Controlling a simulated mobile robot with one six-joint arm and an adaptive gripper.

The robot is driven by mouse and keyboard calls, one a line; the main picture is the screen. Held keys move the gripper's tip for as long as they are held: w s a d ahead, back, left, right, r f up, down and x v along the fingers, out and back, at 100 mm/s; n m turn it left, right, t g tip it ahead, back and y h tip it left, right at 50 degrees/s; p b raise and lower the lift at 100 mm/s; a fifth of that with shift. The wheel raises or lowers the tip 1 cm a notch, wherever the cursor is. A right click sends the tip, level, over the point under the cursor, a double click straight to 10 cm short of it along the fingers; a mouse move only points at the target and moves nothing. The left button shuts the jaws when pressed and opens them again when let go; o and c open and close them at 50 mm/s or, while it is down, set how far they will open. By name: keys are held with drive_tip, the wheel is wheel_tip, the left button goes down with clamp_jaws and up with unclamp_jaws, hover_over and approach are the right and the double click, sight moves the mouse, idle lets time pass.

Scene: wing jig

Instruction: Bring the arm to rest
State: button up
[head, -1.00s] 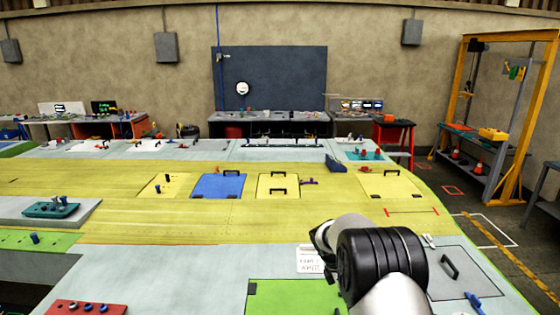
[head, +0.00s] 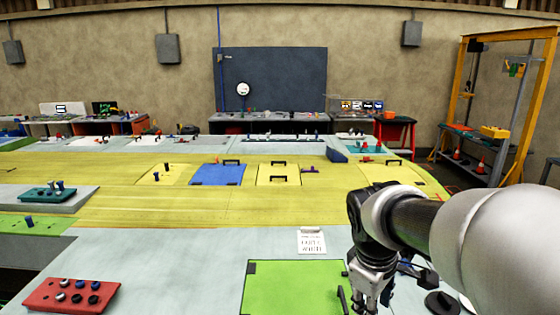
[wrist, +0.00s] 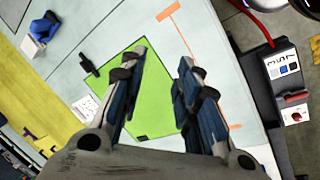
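My arm comes in from the right of the head view and bends down at its wrist. My gripper (head: 368,298) hangs at the lower right, beside the right edge of a green panel (head: 290,288) on the pale wing skin. In the wrist view my gripper (wrist: 158,75) has its two fingers spread apart with nothing between them. The green panel (wrist: 152,92) shows below and between the fingers. The height of the fingertips above the surface is hard to tell.
A red tray with knobs (head: 70,295) lies at the lower left. A white printed card (head: 311,241) lies behind the green panel. Yellow wing skin with a blue panel (head: 217,175) stretches beyond. The wrist view shows a dark-edged unit (wrist: 290,85) at right.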

drive_tip(key=s+a+f+m+t+y+b, duration=0.1)
drive_tip(key=s+f+m+b, duration=0.3)
drive_tip(key=s, duration=0.6)
drive_tip(key=s+a+f+m+t+y+b, duration=0.1)
drive_tip(key=s+f+m+b, duration=0.3)
drive_tip(key=s, duration=0.5)
drive_tip(key=shift+s+a+f+b, duration=0.4)
drive_tip(key=shift+a+f, duration=0.35)
drive_tip(key=shift+a, duration=0.15)
idle(1.3)
